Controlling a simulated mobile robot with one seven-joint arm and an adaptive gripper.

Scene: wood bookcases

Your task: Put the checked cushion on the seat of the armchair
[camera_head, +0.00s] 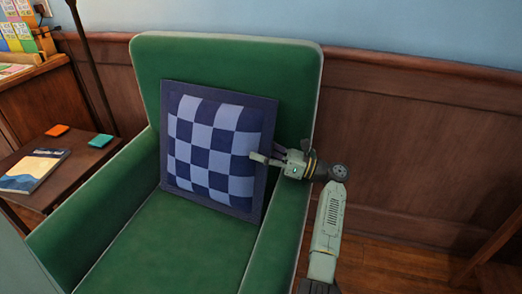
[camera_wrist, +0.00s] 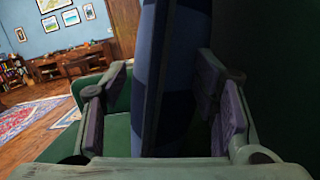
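The blue checked cushion (camera_head: 213,142) stands upright on the green armchair's seat (camera_head: 170,250), leaning back toward the backrest. My gripper (camera_head: 268,157) is at the cushion's right edge, with one finger in front of its face; the other finger is largely hidden in the head view. In the wrist view the cushion (camera_wrist: 166,75) rises edge-on between my two spread fingers. A clear gap shows between the left finger and the cushion. The right finger is close to it; whether it touches I cannot tell. The cushion's lower edge appears to rest on the seat.
The armchair's right armrest (camera_head: 283,235) lies below my gripper, and its backrest (camera_head: 235,60) is behind the cushion. A small side table (camera_head: 70,180) with a book (camera_head: 33,170) and two coasters stands at the left. The front of the seat is bare.

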